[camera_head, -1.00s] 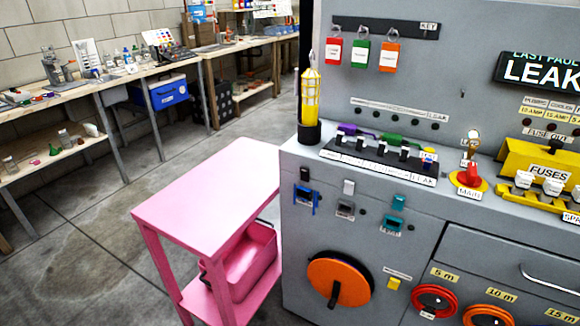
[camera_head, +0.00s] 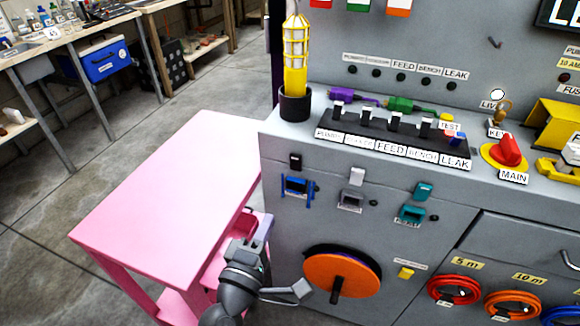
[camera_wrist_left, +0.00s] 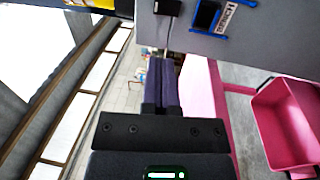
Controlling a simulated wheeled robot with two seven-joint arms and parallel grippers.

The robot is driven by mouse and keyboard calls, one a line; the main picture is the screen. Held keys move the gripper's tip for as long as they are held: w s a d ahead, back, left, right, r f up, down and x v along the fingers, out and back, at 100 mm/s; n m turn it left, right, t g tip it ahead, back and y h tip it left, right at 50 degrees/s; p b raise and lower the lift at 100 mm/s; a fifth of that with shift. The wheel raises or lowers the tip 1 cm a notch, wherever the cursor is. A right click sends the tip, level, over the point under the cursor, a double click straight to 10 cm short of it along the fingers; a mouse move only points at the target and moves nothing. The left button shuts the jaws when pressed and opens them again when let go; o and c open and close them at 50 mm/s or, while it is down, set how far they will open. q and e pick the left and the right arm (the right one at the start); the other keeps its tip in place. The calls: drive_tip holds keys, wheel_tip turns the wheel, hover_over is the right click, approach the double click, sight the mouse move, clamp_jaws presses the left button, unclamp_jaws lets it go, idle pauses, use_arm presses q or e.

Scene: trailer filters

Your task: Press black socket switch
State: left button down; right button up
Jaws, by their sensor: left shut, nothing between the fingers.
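The black socket switch (camera_head: 296,160) is a small black block on the grey cabinet front, above the blue-framed socket (camera_head: 296,186). It also shows at the top edge of the left wrist view (camera_wrist_left: 167,7), beside the blue socket (camera_wrist_left: 208,14). My left gripper (camera_head: 264,222) is shut and empty, its dark fingers pointing up, below and left of the switch and apart from it. In the wrist view its fingertips (camera_wrist_left: 161,62) sit just below the switch in the picture. My right gripper is not in view.
A pink cart (camera_head: 150,195) stands left of the cabinet (camera_head: 450,215), with a pink bin (camera_wrist_left: 290,125) on its lower level. White (camera_head: 356,176) and teal (camera_head: 424,190) switches sit right of the black one. An orange wheel (camera_head: 318,275) lies below.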

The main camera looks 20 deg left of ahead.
sight(296, 161)
use_arm(q)
drive_tip(key=w, duration=0.4)
drive_tip(key=w+r+b, duration=0.1)
drive_tip(key=w, duration=0.3)
drive_tip(key=w+b, duration=0.1)
drive_tip(key=w, duration=0.4)
drive_tip(key=shift+w+d+r, duration=0.1)
drive_tip(key=shift+d+r, duration=0.1)
drive_tip(key=shift+d, duration=0.05)
drive_tip(key=shift+w+r, duration=0.1)
drive_tip(key=shift+w, duration=0.2)
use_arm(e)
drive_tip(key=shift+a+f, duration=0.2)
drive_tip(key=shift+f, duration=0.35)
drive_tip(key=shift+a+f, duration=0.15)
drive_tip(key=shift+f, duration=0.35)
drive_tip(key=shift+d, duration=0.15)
